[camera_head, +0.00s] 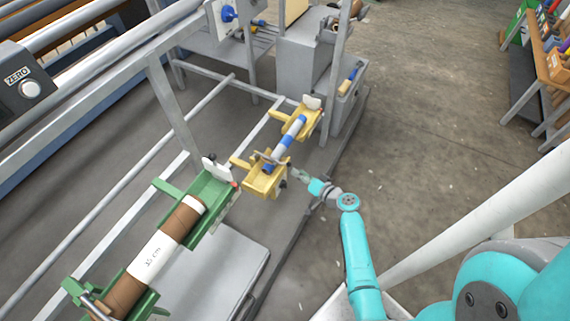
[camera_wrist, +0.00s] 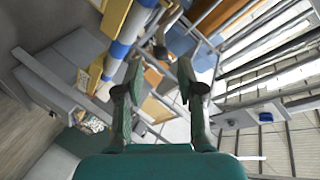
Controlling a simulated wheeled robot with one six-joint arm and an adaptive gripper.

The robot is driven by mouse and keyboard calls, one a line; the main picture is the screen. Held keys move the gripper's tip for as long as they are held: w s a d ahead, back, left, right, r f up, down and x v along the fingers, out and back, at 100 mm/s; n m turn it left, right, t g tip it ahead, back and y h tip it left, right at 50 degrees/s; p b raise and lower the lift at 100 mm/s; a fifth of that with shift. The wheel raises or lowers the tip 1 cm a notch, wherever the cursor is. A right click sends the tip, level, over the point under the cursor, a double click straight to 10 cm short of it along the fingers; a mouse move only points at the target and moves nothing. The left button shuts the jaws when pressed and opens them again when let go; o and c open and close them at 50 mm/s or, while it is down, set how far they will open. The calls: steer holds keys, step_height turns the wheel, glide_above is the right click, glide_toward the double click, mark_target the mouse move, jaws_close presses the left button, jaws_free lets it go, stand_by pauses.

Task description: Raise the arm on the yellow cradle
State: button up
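The yellow cradle (camera_head: 262,183) is in the middle of the head view, with a second yellow support (camera_head: 310,125) at its far end. A blue and white roll (camera_head: 285,143) lies across the two. A grey metal arm (camera_head: 272,160) appears to lie over the roll's near end; its exact pose is hard to tell. My gripper (camera_head: 300,176) is just right of the near yellow part, with no clear contact. In the wrist view my gripper (camera_wrist: 160,74) has its fingers apart with nothing seen held. The roll (camera_wrist: 126,38) and a dark knob (camera_wrist: 160,50) show beyond the fingertips.
A green cradle (camera_head: 212,188) with a brown roll (camera_head: 183,220) and white label stands at lower left. Grey frame posts (camera_head: 338,75) rise behind the yellow cradle. A shelf with bins (camera_head: 555,65) is at far right. The floor (camera_head: 430,120) between is clear.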

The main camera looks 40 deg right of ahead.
mark_target(285, 164)
steer(key=x, duration=0.9)
jaws_close()
